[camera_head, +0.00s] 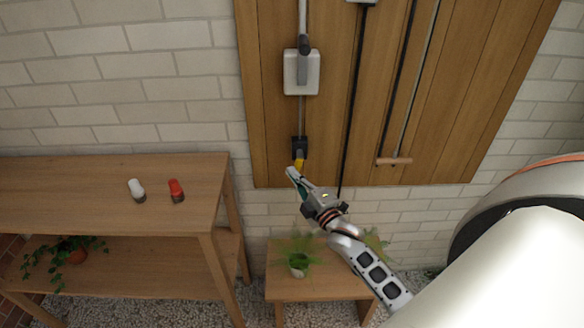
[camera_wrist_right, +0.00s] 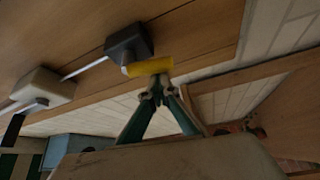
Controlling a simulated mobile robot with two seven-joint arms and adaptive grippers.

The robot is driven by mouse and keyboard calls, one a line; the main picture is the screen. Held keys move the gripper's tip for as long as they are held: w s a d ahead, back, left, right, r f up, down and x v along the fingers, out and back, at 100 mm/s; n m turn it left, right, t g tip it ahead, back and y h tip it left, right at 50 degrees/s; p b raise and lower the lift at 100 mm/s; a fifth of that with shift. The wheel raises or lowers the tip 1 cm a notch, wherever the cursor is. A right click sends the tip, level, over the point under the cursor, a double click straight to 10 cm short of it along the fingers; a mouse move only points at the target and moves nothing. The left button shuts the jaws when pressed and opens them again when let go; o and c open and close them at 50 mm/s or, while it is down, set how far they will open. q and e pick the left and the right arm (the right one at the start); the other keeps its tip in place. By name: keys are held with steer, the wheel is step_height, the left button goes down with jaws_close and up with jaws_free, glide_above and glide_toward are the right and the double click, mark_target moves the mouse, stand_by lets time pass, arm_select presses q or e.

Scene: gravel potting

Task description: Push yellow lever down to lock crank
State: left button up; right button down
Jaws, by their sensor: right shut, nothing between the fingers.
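The yellow lever (camera_head: 299,162) sticks out below a small black block on the wooden wall panel. In the right wrist view the yellow lever (camera_wrist_right: 150,66) extends from the black block (camera_wrist_right: 129,43). My right gripper (camera_head: 291,172) is shut and empty, with its fingertips at the lever's lower end. In the wrist view the fingertips of the right gripper (camera_wrist_right: 158,82) are right below the lever; I cannot tell if they touch. A grey crank handle (camera_head: 304,62) sits on a white box above, joined to the black block by a rod. My left gripper is not in view.
A wooden shelf table (camera_head: 90,185) stands at left with a white shaker (camera_head: 136,188) and a red shaker (camera_head: 176,189). A low wooden stool (camera_head: 325,284) with plants is below my right arm. A rod with a wooden handle (camera_head: 394,161) hangs at right.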

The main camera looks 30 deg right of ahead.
steer(key=shift+s+d+f, duration=0.2)
steer(key=shift+d, duration=0.05)
steer(key=shift+s+d+f+p, duration=0.1)
steer(key=shift+d+p, duration=0.15)
steer(key=shift+p, duration=0.1)
stand_by(0.5)
steer(key=shift+a, duration=0.1)
